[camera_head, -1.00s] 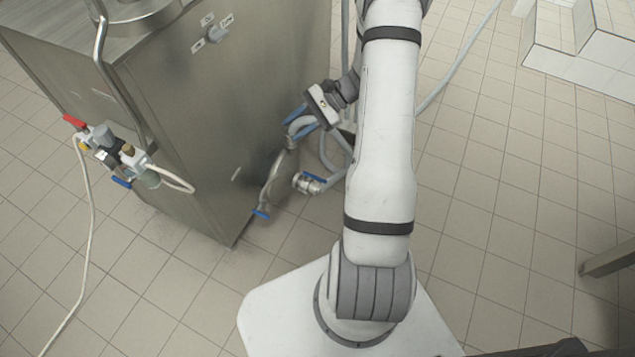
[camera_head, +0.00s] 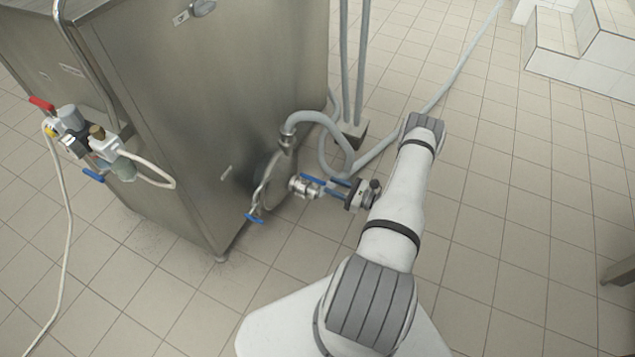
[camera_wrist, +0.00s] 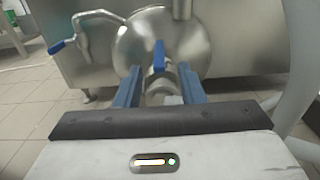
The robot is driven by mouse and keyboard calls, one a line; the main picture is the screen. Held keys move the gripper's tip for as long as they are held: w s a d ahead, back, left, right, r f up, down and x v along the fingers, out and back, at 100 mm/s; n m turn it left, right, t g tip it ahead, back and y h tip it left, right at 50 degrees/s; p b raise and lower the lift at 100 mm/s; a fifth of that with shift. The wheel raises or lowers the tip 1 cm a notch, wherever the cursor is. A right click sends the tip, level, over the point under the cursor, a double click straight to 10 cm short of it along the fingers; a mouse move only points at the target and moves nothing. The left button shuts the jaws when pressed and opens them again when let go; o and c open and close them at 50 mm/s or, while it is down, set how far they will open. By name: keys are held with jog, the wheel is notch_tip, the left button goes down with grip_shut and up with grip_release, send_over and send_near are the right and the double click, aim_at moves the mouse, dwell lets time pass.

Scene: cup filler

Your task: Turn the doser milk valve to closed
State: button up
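A metal valve (camera_head: 301,187) with a blue lever (camera_head: 312,179) sits at the lower front of the steel machine (camera_head: 215,110). In the wrist view the blue lever (camera_wrist: 159,54) points up, just beyond and between my fingertips, above the metal valve body (camera_wrist: 160,86). My gripper (camera_head: 328,187) has blue fingers spread apart around the line of the valve; in the wrist view the gripper (camera_wrist: 159,86) is open. I cannot tell whether a finger touches the valve. No label shows which valve is the milk valve.
A second blue lever (camera_head: 254,218) hangs on a curved pipe left of the valve; it also shows in the wrist view (camera_wrist: 58,47). A grey hose (camera_head: 325,120) loops close above my gripper. Air fittings (camera_head: 85,135) stick out at left.

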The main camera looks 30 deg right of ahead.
aim_at(317, 180)
jog(key=b+x, duration=0.1)
jog(key=x, duration=0.5)
jog(key=shift+w+a, duration=0.25)
grip_shut()
dwell(0.3)
